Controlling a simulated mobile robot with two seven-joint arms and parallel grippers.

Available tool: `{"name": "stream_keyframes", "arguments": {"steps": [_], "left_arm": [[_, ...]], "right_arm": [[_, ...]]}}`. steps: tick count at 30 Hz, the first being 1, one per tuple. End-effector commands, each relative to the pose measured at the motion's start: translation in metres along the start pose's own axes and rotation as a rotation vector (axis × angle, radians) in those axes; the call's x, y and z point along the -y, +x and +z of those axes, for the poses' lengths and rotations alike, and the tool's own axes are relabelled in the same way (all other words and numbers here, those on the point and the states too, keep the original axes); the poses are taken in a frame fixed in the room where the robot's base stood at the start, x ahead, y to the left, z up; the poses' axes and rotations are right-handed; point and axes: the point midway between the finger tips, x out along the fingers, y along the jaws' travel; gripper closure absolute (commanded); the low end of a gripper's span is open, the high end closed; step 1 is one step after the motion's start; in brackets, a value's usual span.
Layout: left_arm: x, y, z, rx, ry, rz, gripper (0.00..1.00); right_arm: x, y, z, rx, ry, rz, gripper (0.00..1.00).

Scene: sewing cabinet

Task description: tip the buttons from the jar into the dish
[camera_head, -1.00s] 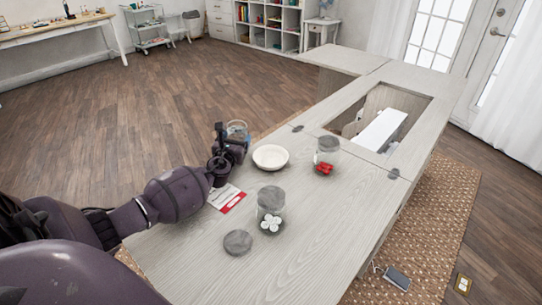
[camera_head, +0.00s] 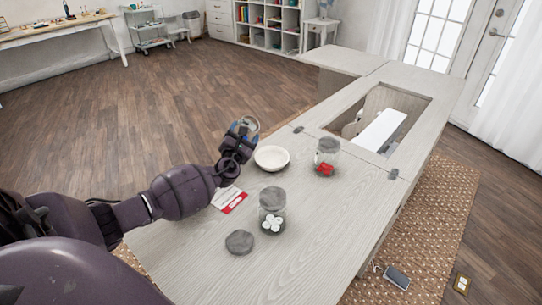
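My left gripper (camera_head: 236,146) is at the left of the dish and shut on a glass jar (camera_head: 243,128) with blue contents, which looks raised and tilted toward the dish. The fingers are partly hidden behind the wrist. The white dish (camera_head: 271,158) sits on the cabinet top just right of my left gripper. No buttons can be made out in it. A jar with white buttons (camera_head: 272,209) and a jar with red buttons (camera_head: 326,157) stand upright with grey lids on. My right gripper is not in view.
A loose grey lid (camera_head: 239,242) lies flat near the front of the cabinet top (camera_head: 330,225). A red and white card (camera_head: 230,199) lies under my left forearm. An opening with a white sewing machine (camera_head: 378,131) is at the right. The front right top is clear.

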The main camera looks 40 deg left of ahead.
Motion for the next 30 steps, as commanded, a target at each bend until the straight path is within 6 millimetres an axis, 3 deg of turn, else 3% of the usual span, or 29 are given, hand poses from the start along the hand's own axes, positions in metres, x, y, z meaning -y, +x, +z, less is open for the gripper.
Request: {"name": "stream_keyframes", "arguments": {"steps": [3,16,30], "left_arm": [[0.001,0.0,0.006,0.014,0.059,-0.003,0.53],[0.004,-0.002,0.001,0.064,0.258,-0.005,0.53],[0.002,-0.001,0.002,0.083,0.315,-0.002,0.53]], "right_arm": [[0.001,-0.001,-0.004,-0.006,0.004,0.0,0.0],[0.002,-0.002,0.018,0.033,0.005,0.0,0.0],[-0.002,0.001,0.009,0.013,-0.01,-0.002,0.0]]}}
